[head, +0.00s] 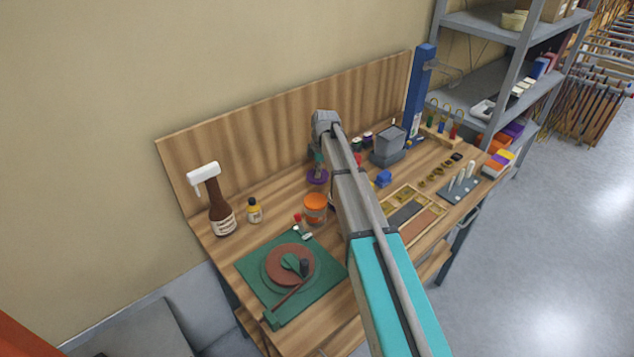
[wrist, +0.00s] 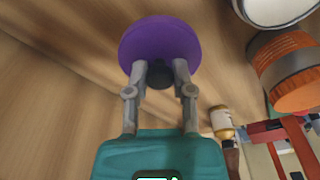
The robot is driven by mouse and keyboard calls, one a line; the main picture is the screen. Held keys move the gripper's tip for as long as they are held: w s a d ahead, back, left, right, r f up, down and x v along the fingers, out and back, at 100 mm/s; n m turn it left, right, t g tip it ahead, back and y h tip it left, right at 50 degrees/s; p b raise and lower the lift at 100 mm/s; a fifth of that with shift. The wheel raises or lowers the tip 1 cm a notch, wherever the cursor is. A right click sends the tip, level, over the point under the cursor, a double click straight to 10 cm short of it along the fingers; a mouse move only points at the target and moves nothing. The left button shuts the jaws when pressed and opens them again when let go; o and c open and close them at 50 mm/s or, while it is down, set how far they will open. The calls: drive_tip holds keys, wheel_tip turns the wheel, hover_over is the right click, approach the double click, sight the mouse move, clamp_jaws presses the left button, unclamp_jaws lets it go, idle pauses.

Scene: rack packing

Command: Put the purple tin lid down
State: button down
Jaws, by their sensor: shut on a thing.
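The purple tin lid (wrist: 160,38) is a round disc with a dark knob (wrist: 159,74). My gripper (wrist: 158,80) is shut on the knob, with one finger on each side of it. In the head view the lid (head: 317,178) shows below my gripper (head: 318,163), near the back panel of the bench. I cannot tell whether the lid touches the bench top or hangs just above it. My arm hides part of the area to its right. An orange tin (head: 315,203) stands in front of the lid; it also shows in the wrist view (wrist: 290,75).
A brown spray bottle (head: 221,212) and a small yellow bottle (head: 254,210) stand at the left. A green mat (head: 255,268) with a round turntable lies in front. Bare wood lies between yellow bottle and lid.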

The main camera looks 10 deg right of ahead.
drive_tip(key=shift+w, duration=0.1)
idle(0.3)
drive_tip(key=shift+w+f+b, duration=0.4)
drive_tip(key=shift+f+b, duration=0.4)
drive_tip(key=shift+f, duration=0.05)
drive_tip(key=shift+f+b, duration=1.2)
drive_tip(key=shift+f, duration=0.1)
drive_tip(key=shift+c, duration=2.4)
unclamp_jaws()
drive_tip(key=r+p, duration=0.4)
drive_tip(key=d+r+p, duration=0.1)
drive_tip(key=r+p, duration=0.7)
drive_tip(key=shift+d+r, duration=0.1)
drive_tip(key=shift+d, duration=0.1)
